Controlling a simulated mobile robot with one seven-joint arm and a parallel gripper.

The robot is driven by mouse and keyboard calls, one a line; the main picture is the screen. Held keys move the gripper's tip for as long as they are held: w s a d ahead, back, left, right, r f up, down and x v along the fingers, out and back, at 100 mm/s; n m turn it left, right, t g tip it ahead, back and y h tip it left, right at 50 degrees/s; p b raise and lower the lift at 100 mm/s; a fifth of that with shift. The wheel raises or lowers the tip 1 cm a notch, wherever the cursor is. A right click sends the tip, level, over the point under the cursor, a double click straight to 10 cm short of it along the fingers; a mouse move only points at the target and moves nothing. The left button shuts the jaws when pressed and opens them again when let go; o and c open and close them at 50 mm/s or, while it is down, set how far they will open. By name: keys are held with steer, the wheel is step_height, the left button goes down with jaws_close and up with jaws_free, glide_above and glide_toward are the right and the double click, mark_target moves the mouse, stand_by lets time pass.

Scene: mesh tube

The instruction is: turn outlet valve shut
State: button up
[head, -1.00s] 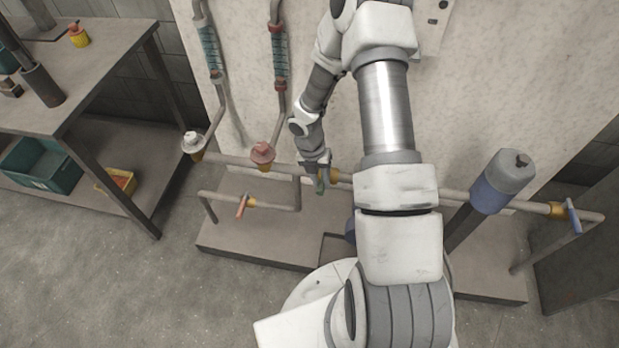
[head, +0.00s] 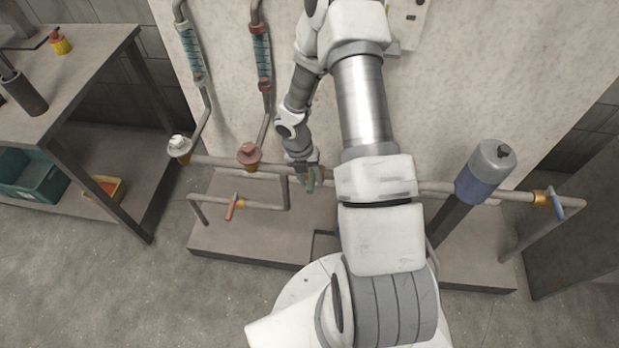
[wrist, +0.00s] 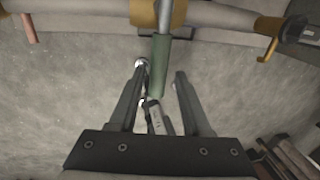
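A green lever handle (head: 311,184) hangs from a brass valve body on the horizontal pipe, in the middle of the head view. In the wrist view the green handle (wrist: 160,68) points down the picture from its brass body (wrist: 158,12). My gripper (wrist: 160,75) is open, with a finger on each side of the handle and visible gaps to both. In the head view my gripper (head: 304,178) is at the pipe, partly hidden by the arm. An orange lever (head: 232,207) is on the lower left pipe and a blue lever (head: 556,204) at the far right. No label shows which is the outlet.
A red round valve (head: 249,154) and a white one (head: 179,147) sit left along the pipe. A blue and grey cylinder (head: 486,172) stands at right. A workbench (head: 70,95) is at left. Open floor (head: 120,290) lies in front.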

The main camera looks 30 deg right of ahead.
steer(key=shift+o, duration=0.3)
step_height(320, 180, up, 17)
steer(key=w+a+p, duration=0.2)
steer(key=a+p, duration=0.1)
steer(key=p, duration=0.1)
steer(key=shift+r, duration=0.1)
stand_by(0.4)
